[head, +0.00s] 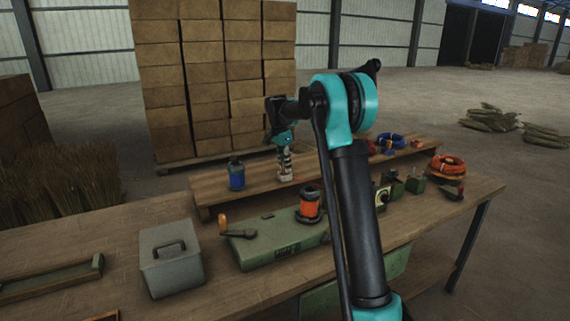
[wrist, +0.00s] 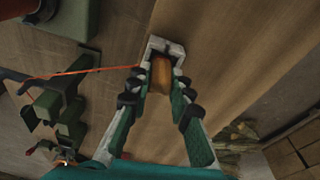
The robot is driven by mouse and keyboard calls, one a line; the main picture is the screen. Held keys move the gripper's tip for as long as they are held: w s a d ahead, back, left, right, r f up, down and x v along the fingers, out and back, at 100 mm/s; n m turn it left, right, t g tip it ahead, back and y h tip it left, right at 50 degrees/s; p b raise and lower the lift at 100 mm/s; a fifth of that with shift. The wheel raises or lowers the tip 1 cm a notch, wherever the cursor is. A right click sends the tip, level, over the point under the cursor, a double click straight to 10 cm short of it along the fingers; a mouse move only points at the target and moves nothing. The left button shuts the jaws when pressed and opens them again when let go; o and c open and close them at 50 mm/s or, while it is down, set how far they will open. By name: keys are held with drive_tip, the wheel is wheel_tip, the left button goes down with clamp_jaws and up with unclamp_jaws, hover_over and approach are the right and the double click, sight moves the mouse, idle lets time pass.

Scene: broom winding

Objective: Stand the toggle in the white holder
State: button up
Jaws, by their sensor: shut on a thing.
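The toggle (wrist: 161,74) is a short orange-brown wooden piece between the fingertips of my gripper (wrist: 160,92) in the wrist view. A thin orange-red cord (wrist: 88,72) runs from it to the left. The white holder (wrist: 166,43) frames the toggle's far end; I cannot tell whether the toggle rests in it or is just above it. In the head view my gripper (head: 285,158) points down at the white holder (head: 286,177) on the raised wooden shelf. The toggle is too small to make out there.
A blue canister (head: 236,176) stands left of the holder on the shelf. In front are a green machine (head: 277,246) with an orange spool (head: 310,204) and a grey lidded box (head: 171,260). Coils and small tools lie to the right.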

drive_tip(key=shift+f, duration=0.2)
drive_tip(key=o, duration=1)
drive_tip(key=r, duration=0.4)
drive_tip(key=a+r, duration=0.1)
drive_tip(key=r, duration=0.3)
drive_tip(key=s+r, duration=0.1)
drive_tip(key=r, duration=0.2)
drive_tip(key=shift+a+r, duration=0.25)
drive_tip(key=shift+r, duration=0.15)
